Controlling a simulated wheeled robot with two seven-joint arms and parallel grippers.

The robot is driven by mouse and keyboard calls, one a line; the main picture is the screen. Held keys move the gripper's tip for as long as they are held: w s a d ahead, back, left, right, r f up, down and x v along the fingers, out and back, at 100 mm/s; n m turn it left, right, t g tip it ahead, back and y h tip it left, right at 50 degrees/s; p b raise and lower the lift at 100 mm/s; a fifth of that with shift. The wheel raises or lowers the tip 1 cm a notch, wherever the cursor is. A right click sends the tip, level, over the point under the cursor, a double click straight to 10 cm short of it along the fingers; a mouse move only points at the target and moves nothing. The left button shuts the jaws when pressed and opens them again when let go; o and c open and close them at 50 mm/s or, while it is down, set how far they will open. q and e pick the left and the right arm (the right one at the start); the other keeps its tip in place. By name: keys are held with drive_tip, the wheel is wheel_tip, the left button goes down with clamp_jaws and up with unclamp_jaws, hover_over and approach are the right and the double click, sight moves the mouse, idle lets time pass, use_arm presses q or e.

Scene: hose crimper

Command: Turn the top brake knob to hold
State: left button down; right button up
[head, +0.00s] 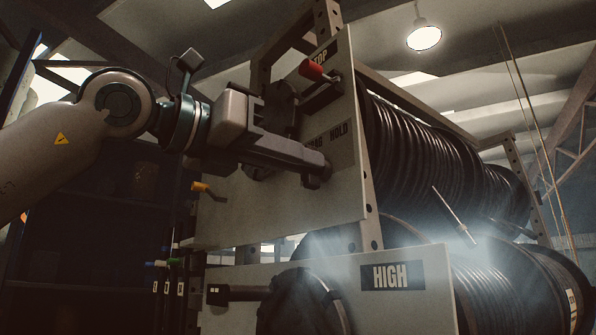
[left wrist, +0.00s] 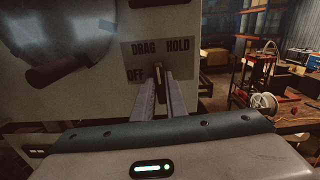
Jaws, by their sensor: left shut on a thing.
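The upper grey panel (head: 290,205) carries a plate marked OFF, DRAG and HOLD, and the plate (left wrist: 160,47) shows whole in the left wrist view. My left gripper (head: 318,173) reaches across this panel from the left, its fingers just below the plate. In the left wrist view my left gripper (left wrist: 158,80) is shut on a small dark knob (left wrist: 158,69) at the plate's lower edge. The knob sits to the right of OFF, below the gap between DRAG and HOLD. Its exact pointing is hard to tell. The fingers hide the knob in the head view. My right gripper is not in view.
A lower panel (head: 390,305) is marked HIGH. Large dark hose reels (head: 430,150) stand behind at right. A workbench area shows in the wrist view.

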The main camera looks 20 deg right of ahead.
use_arm(q)
drive_tip(key=shift+s+m+b, duration=0.15)
drive_tip(key=shift+m+b, duration=0.45)
drive_tip(key=shift+m, duration=2.7)
drive_tip(key=c, duration=1.8)
unclamp_jaws()
